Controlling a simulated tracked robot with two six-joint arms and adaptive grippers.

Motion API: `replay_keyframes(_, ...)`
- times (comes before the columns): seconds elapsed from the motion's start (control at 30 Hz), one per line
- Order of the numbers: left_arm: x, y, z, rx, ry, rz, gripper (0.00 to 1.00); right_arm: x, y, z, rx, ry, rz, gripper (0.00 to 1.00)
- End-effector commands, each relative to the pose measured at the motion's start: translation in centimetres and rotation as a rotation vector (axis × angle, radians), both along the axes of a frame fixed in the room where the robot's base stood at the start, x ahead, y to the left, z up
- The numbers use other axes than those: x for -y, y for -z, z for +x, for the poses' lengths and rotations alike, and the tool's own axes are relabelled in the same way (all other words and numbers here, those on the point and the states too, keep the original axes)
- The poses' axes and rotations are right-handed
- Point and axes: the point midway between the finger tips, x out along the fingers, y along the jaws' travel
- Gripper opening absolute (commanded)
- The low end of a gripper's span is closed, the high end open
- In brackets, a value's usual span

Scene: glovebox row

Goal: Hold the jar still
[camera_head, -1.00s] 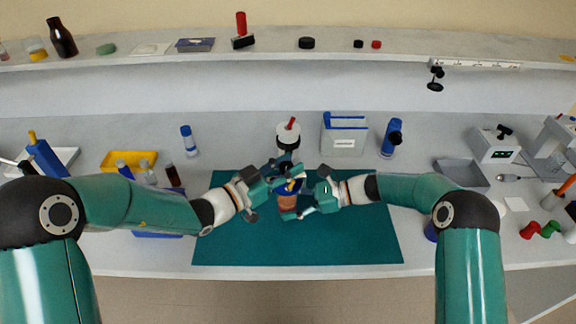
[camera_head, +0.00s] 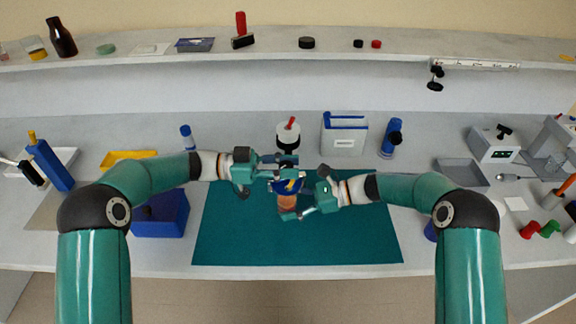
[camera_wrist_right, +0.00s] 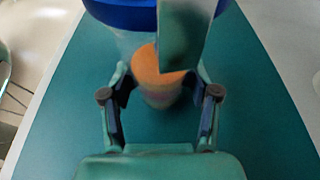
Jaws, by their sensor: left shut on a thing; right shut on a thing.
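The jar (camera_head: 287,203), with orange contents, stands over the teal mat near its middle. Its blue lid (camera_head: 290,186) is on top. My right gripper (camera_head: 297,208) is shut on the jar body from the right; in the right wrist view its fingers sit either side of the orange part (camera_wrist_right: 160,75), below the blue lid (camera_wrist_right: 120,12). My left gripper (camera_head: 283,168) is at lid height, just above the lid in the picture, and is shut on what looks like the lid; its fingers hide part of the contact. A teal finger crosses before the jar in the wrist view.
The teal mat (camera_head: 330,242) is clear in front. A blue bin (camera_head: 160,214) is at left.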

Motion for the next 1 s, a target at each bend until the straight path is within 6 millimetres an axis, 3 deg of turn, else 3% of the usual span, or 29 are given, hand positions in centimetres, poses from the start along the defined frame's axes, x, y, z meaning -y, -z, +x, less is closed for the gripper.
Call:
replay_keyframes(0.4, 0.08, -0.14, 0.13, 0.006, 0.216, -0.006, 0.0, -0.06, 0.05, -0.1, 0.001, -0.004, -0.001, 0.41)
replay_keyframes(1.0, -0.04, -0.15, -0.03, 0.006, 0.262, -0.001, 0.0, 0.0, 0.08, -0.06, 0.0, -0.002, -0.002, 0.41)
